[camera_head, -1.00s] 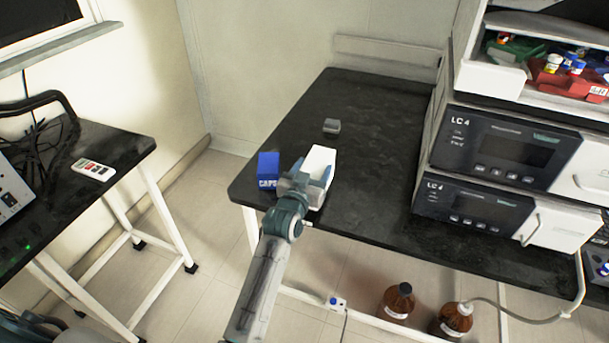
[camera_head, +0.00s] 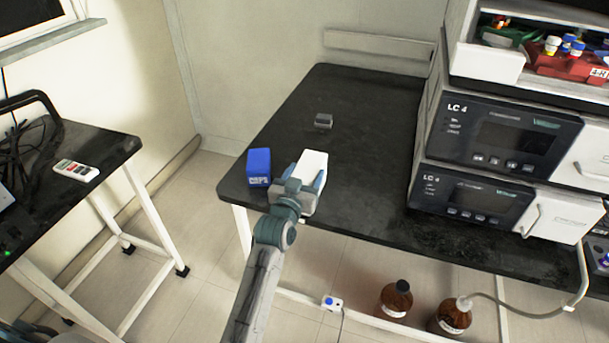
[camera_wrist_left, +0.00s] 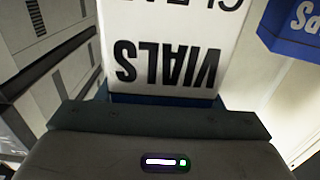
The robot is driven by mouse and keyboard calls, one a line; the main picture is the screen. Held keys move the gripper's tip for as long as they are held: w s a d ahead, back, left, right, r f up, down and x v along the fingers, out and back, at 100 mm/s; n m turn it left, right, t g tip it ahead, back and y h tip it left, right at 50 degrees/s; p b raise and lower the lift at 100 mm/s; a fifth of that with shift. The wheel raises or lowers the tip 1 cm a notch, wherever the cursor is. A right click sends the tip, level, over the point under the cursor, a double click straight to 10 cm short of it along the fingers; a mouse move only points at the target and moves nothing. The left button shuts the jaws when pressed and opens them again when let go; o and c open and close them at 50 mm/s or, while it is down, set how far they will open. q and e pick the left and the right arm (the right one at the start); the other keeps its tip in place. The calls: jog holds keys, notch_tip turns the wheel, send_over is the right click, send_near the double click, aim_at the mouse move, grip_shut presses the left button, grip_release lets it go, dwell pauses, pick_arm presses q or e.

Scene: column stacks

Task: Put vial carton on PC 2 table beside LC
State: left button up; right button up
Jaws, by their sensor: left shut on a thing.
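The white vial carton (camera_head: 313,164) is at the front left of the black table (camera_head: 365,150), left of the LC stack (camera_head: 500,140). In the left wrist view the carton (camera_wrist_left: 175,45) shows "VIALS" upside down and a blue band near the fingers. My left gripper (camera_head: 299,183) is shut on the carton from the front, and its fingers show across the bottom of the wrist view (camera_wrist_left: 160,118). I cannot tell whether the carton's base touches the table. My right gripper is not in view.
A blue caps box (camera_head: 259,167) stands close left of the carton. A small grey block (camera_head: 323,121) lies farther back. The table between carton and LC stack is clear. Brown bottles (camera_head: 397,299) stand below. Another bench (camera_head: 95,150) is at left.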

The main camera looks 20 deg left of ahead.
pick_arm(q)
jog(key=shift+f, duration=0.1)
jog(key=o, duration=1.3)
jog(key=shift+o, duration=0.2)
